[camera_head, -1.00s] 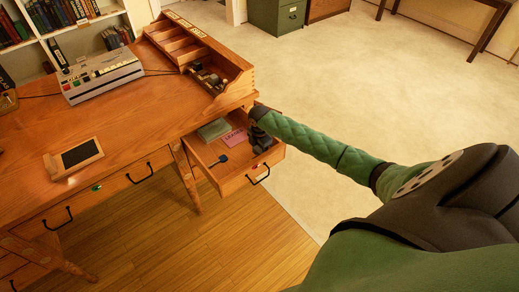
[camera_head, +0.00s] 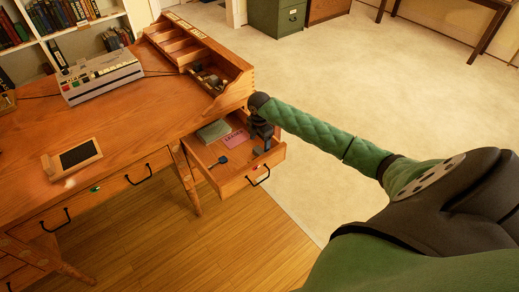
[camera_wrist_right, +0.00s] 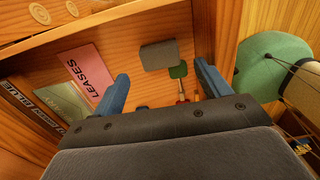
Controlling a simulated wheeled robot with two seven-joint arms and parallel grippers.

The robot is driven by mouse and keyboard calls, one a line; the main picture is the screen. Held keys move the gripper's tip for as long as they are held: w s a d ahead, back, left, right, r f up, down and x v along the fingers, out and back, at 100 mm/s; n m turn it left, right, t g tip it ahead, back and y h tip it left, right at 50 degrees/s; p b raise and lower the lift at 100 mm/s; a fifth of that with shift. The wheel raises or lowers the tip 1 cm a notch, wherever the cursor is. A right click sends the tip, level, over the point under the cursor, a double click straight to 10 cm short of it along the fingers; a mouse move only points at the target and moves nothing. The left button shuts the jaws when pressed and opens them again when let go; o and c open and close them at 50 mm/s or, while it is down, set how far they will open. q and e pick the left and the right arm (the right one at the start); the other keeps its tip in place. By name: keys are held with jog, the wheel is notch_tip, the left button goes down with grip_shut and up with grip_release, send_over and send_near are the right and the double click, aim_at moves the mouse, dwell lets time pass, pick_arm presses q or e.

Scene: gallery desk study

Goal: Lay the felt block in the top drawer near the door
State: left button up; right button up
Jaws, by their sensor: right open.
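The pulled-out drawer (camera_head: 232,182) juts from the right end of the desk. In the right wrist view, a small grey block, which looks like the felt block (camera_wrist_right: 158,54), lies on the drawer floor, partly over or beside a small green piece (camera_wrist_right: 178,71). My right gripper (camera_wrist_right: 160,72) is open above it, with one blue finger on each side of it in the picture and nothing between them. In the head view, the right gripper (camera_head: 262,149) points down into the drawer, and I cannot make out the block surely there. My left gripper is not in view.
The drawer also holds a pink LEASES card (camera_head: 234,140), a green booklet (camera_head: 214,130), a small dark blue thing (camera_head: 220,161) and red-handled items (camera_wrist_right: 181,92). A grey machine (camera_head: 102,77) and a framed dark panel (camera_head: 74,157) are on the desk. Open carpet lies right.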

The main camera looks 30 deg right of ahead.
aim_at(260, 150)
pick_arm(q)
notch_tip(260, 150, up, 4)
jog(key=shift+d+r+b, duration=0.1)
jog(key=shift+b, duration=0.25)
pick_arm(e)
notch_tip(260, 150, up, 6)
jog(key=shift+f, duration=0.15)
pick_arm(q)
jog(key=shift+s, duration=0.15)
